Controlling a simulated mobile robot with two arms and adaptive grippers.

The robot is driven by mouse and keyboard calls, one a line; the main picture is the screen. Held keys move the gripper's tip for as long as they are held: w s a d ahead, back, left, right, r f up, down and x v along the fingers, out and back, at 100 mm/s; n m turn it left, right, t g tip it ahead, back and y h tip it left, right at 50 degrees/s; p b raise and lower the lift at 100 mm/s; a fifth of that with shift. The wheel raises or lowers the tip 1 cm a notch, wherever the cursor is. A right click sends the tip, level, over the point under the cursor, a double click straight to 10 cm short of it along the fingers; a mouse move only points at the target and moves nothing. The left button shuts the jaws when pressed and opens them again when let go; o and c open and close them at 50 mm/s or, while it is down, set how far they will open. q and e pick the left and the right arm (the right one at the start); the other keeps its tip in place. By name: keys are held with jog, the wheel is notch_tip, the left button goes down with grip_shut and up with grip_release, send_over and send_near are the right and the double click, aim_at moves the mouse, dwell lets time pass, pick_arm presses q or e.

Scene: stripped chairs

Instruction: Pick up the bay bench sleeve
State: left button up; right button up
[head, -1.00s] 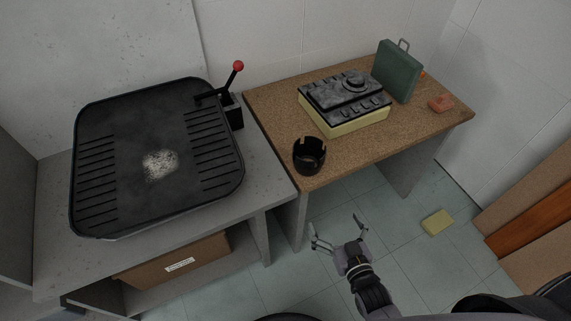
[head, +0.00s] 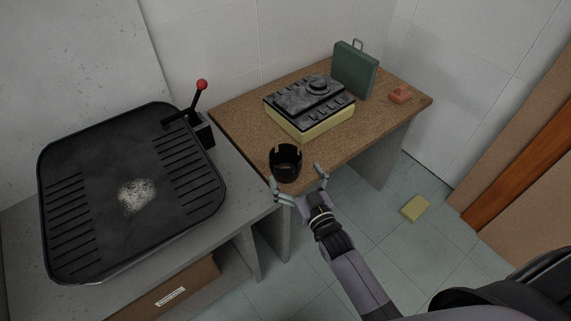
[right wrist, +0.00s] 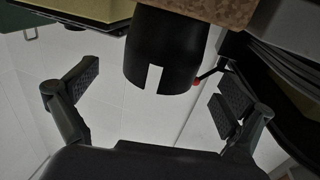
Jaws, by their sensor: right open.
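The sleeve, a short black open-topped cylinder with notches in its rim (head: 286,163), stands upright near the front left corner of the brown speckled bench (head: 240,131). My right gripper (head: 299,178) is open and empty just in front of the sleeve, at the bench's front edge, its fingers spread to either side. In the right wrist view, which looks upside down, the sleeve (right wrist: 166,48) lies ahead between the open fingers (right wrist: 155,88), with clear space on both sides and a notch facing me. My left gripper is not in view.
A black control panel on a yellow base (head: 310,117), a green case (head: 355,70) and a small orange block (head: 400,94) sit farther back on the bench. A black ridged tray (head: 90,200) with a red-knobbed lever (head: 201,86) is left. A yellow block (head: 415,208) lies on the floor.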

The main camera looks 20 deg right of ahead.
aim_at(281, 153)
jog(key=shift+w+a, duration=0.25)
jog(key=shift+w, duration=1.15)
jog(key=shift+w+a, duration=0.2)
jog(key=shift+w, duration=1.15)
jog(key=shift+c, duration=0.3)
jog(key=c, duration=1.2)
